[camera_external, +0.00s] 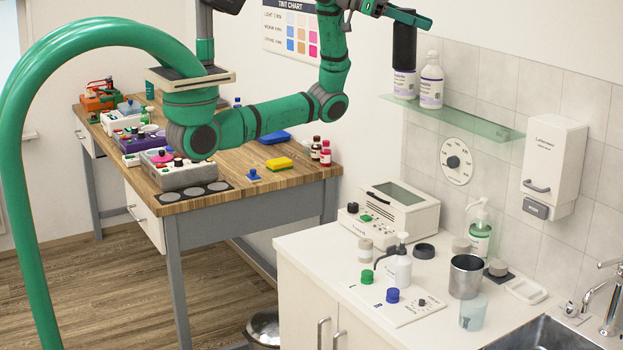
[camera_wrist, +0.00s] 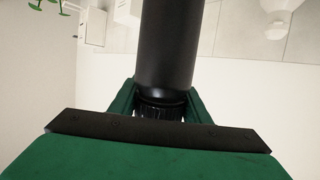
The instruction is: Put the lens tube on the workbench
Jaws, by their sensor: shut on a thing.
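The lens tube is a black upright cylinder (camera_external: 404,48) at the top right of the external view. My gripper (camera_external: 408,18) is shut on its upper part, above the glass shelf. In the wrist view the tube (camera_wrist: 168,45) stands out between my green gripper's fingers (camera_wrist: 160,105). In the external view it covers the top of a white bottle; I cannot tell whether it touches the shelf. The workbench (camera_external: 292,180) is the wooden-topped table with grey legs at the left, well away from the tube. My arm hides part of its top.
Two white bottles (camera_external: 431,85) stand on the glass shelf (camera_external: 465,117). Below is a white counter (camera_external: 330,262) with a boxy device (camera_external: 395,208), pump bottles and a metal cup (camera_external: 465,277). Coloured devices (camera_external: 185,172) crowd the workbench's left side; a yellow block (camera_external: 279,164) and small bottles stand toward its right.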

